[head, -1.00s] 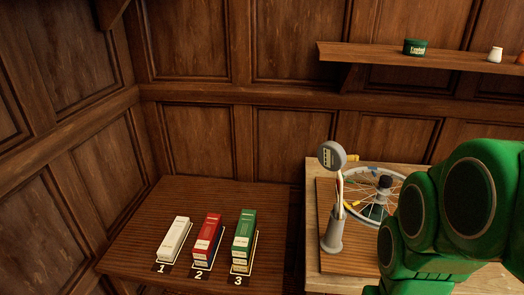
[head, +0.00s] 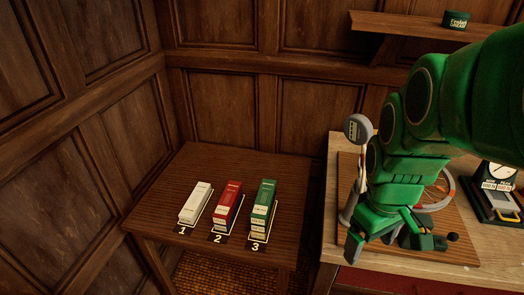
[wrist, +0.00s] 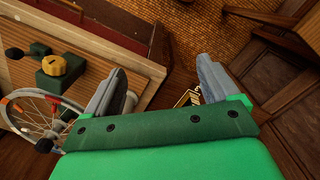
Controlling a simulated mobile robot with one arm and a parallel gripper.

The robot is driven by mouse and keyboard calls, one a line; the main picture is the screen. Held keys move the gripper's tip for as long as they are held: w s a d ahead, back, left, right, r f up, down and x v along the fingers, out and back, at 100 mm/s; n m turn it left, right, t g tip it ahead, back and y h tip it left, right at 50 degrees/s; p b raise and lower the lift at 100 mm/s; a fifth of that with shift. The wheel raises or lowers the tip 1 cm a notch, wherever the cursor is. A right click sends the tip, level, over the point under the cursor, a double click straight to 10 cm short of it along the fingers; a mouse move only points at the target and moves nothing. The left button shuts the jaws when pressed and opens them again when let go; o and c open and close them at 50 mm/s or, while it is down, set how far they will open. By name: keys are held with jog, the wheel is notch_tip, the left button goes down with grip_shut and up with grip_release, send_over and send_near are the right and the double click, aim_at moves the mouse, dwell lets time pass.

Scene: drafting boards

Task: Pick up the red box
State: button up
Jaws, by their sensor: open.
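The red box (head: 226,202) stands in the middle of a row of three on the dark wooden table (head: 160,242), at the place marked 2. A white box (head: 196,201) is left of it at 1, and a green box (head: 262,208) is right of it at 3. My gripper (head: 370,244) is open and empty, over the lighter bench to the right of the dark table, well apart from the red box. In the wrist view my gripper (wrist: 160,88) shows its two grey fingers spread. The red box cannot be made out there.
The light bench (head: 312,270) holds a grey stand with a round gauge (head: 357,129), a spoked wheel (wrist: 42,118) and a dial scale (head: 495,185). A shelf (head: 400,24) with a green tin (head: 457,19) hangs above. Panelled walls close the back and left.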

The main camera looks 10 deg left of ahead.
jog(key=w+a+f+n+t+h, duration=0.1)
jog(key=w+a+f+n, duration=0.1)
jog(key=w+a+n, duration=0.3)
jog(key=w+a+f+n, duration=0.1)
jog(key=w+n, duration=0.1)
jog(key=w, duration=0.6)
jog(key=n+t+y, duration=0.1)
jog(key=n+t, duration=0.3)
jog(key=n, duration=1.7)
send_near(228, 198)
jog(key=shift+w+d+f, duration=0.1)
jog(key=shift+d+f, duration=0.1)
jog(key=shift+f, duration=0.95)
jog(key=shift+a+f, duration=0.15)
jog(key=shift+x, duration=1.2)
jog(key=shift+w+x, duration=0.15)
jog(key=shift+x, duration=1.2)
jog(key=shift+w+x, duration=0.2)
jog(key=shift+x, duration=1.1)
